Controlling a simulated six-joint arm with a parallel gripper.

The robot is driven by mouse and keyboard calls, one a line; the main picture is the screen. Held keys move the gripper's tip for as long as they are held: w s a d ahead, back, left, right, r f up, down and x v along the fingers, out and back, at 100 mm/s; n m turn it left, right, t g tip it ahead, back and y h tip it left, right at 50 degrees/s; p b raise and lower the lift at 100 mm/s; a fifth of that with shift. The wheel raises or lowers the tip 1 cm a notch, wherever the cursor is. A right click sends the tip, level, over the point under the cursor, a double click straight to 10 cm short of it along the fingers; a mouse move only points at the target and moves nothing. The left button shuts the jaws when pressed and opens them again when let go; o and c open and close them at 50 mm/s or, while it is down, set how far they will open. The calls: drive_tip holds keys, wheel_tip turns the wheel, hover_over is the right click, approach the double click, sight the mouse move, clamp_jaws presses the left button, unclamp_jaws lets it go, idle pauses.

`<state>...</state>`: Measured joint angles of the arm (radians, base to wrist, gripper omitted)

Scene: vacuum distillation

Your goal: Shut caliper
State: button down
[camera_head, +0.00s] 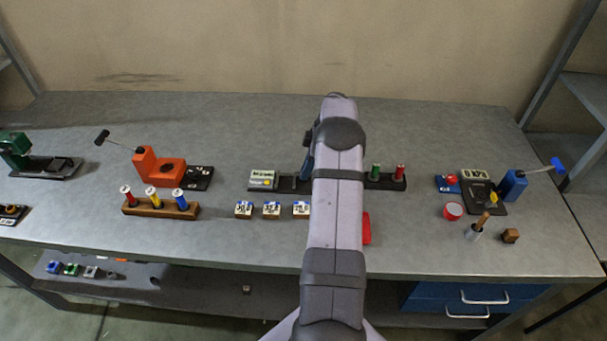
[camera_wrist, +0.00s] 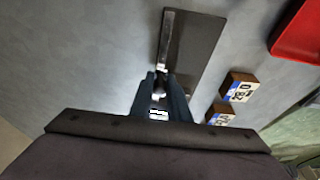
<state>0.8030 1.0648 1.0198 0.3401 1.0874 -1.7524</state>
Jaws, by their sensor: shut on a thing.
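The caliper is mostly hidden behind my arm in the head view. Its dark base plate (camera_head: 286,186) shows left of the arm, with a small display block at its left end. In the wrist view, the plate (camera_wrist: 196,50) and a long grey bar (camera_wrist: 166,38) run up from my gripper (camera_wrist: 163,80). My dark blue fingers are closed around a small dark part at the lower end of the bar, seemingly the caliper's sliding jaw. A small lit readout (camera_wrist: 158,114) shows between the fingers. The exact contact and the jaw gap are hidden.
Several number-marked blocks (camera_head: 271,209) stand in front of the caliper; two show in the wrist view (camera_wrist: 239,87). A red tray (camera_wrist: 298,32) lies nearby. A wooden rack (camera_head: 160,209) with coloured cylinders stands left, an orange device (camera_head: 160,170) behind it.

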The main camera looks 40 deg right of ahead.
sight(289, 175)
drive_tip(key=shift+w+a, duration=1.55)
drive_tip(key=shift+b, duration=0.6)
idle(0.5)
drive_tip(key=c, duration=1.7)
unclamp_jaws()
drive_tip(key=shift+r, duration=0.1)
wheel_tip(289, 175, up, 7)
drive_tip(key=p, duration=0.3)
drive_tip(key=shift+p, duration=0.4)
